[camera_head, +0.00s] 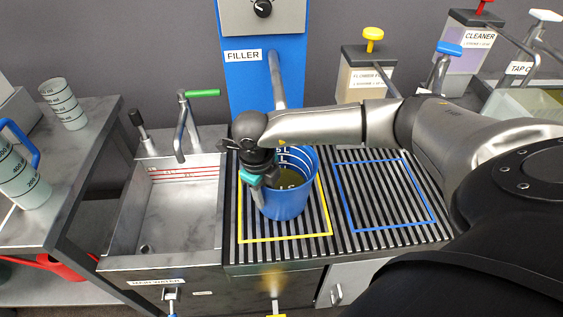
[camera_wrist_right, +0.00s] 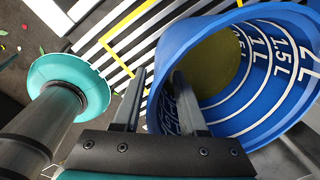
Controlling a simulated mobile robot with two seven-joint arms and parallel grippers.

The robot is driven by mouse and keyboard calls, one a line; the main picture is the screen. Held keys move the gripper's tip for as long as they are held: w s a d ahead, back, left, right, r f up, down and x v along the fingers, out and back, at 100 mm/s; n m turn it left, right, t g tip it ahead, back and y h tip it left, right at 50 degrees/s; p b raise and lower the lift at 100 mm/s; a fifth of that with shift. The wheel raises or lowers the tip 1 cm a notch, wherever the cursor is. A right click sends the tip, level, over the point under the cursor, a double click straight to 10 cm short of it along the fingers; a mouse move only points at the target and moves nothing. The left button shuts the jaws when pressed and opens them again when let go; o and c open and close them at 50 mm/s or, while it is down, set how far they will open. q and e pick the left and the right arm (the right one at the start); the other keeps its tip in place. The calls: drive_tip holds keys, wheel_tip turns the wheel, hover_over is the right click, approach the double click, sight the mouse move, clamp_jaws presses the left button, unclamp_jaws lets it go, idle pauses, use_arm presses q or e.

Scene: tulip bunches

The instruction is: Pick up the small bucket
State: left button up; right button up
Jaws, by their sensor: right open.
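The small blue bucket (camera_head: 288,202) stands upright on the slatted grate, inside the yellow outline. White volume marks and yellowish contents or a yellowish bottom show inside it. In the right wrist view the bucket (camera_wrist_right: 225,28) fills the right side, with its mouth towards the camera. My right gripper (camera_head: 265,182) is at the left side of the bucket's rim. In the wrist view its open fingers (camera_wrist_right: 158,98) appear on either side of the bucket wall, with one over the mouth. I cannot tell whether they touch it. My left gripper is not in view.
The filler spout (camera_head: 277,78) hangs behind the bucket. A sink (camera_head: 183,210) with a green-handled tap is left of the grate. A blue-outlined area (camera_head: 385,195) on the right of the grate is empty. A blue-handled jug (camera_head: 22,180) and a cup (camera_head: 63,103) stand at left.

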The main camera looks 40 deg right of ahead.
clamp_jaws()
idle(0.4)
idle(1.0)
drive_tip(key=shift+w, duration=0.1)
